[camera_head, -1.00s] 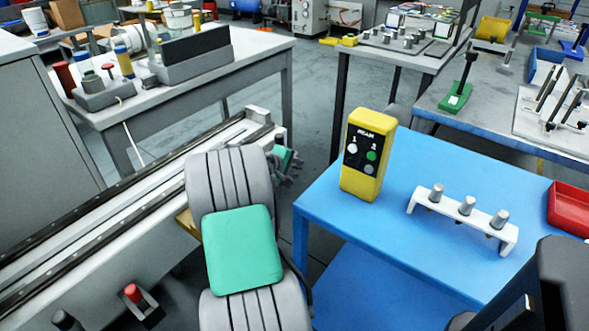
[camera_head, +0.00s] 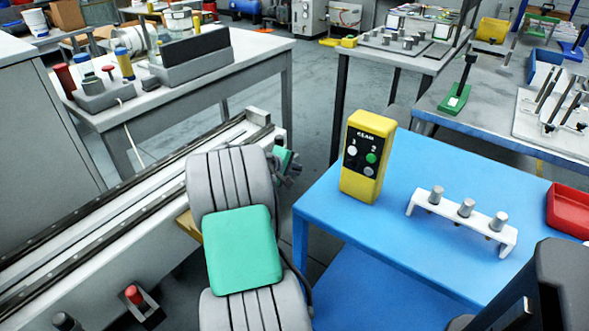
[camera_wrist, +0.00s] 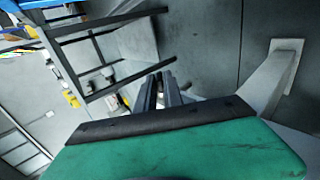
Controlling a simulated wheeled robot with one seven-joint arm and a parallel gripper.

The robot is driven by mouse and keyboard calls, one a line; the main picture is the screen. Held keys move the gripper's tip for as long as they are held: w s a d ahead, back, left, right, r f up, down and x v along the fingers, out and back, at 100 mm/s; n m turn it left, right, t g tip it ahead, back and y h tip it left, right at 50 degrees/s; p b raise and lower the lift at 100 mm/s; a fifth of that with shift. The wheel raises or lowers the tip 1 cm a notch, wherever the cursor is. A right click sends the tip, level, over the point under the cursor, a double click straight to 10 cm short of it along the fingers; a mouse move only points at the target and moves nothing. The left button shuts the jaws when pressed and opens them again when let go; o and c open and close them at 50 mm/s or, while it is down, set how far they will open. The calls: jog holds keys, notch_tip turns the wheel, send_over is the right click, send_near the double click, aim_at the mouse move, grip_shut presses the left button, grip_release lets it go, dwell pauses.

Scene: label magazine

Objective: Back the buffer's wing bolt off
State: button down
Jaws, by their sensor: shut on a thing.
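A light grey block (camera_head: 258,116) stands on the rail's end, just above and left of the gripper. It may be the buffer.
A blue table (camera_head: 415,190) stands close to the right of the gripper. A grey bench (camera_head: 265,47) stands behind the rail.

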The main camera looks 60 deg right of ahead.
jog(key=r+y+p, duration=0.1)
jog(key=p, duration=0.2)
jog(key=shift+d, duration=0.1)
jog(key=y+p, duration=0.1)
jog(key=p, duration=0.1)
jog(key=shift+d+r+y+p, duration=0.1)
jog(key=shift+r+y+p, duration=0.05)
jog(key=shift+y+p, duration=0.2)
jog(key=y+p, duration=0.2)
jog(key=p, duration=0.1)
jog(key=shift+s+d+t, duration=0.1)
jog(key=shift+d+t, duration=0.1)
jog(key=shift+t, duration=0.2)
jog(key=shift+d+f+y+p, duration=0.15)
jog(key=shift+y+p, duration=0.5)
jog(key=shift+y, duration=0.15)
jog(key=shift+d+f+y+p, duration=0.1)
jog(key=shift+y+p, duration=0.55)
jog(key=shift+y, duration=0.1)
jog(key=c, duration=1.5)
grip_release()
jog(key=v, duration=0.7)
jog(key=shift+s+r, duration=0.1)
jog(key=shift+r, duration=0.3)
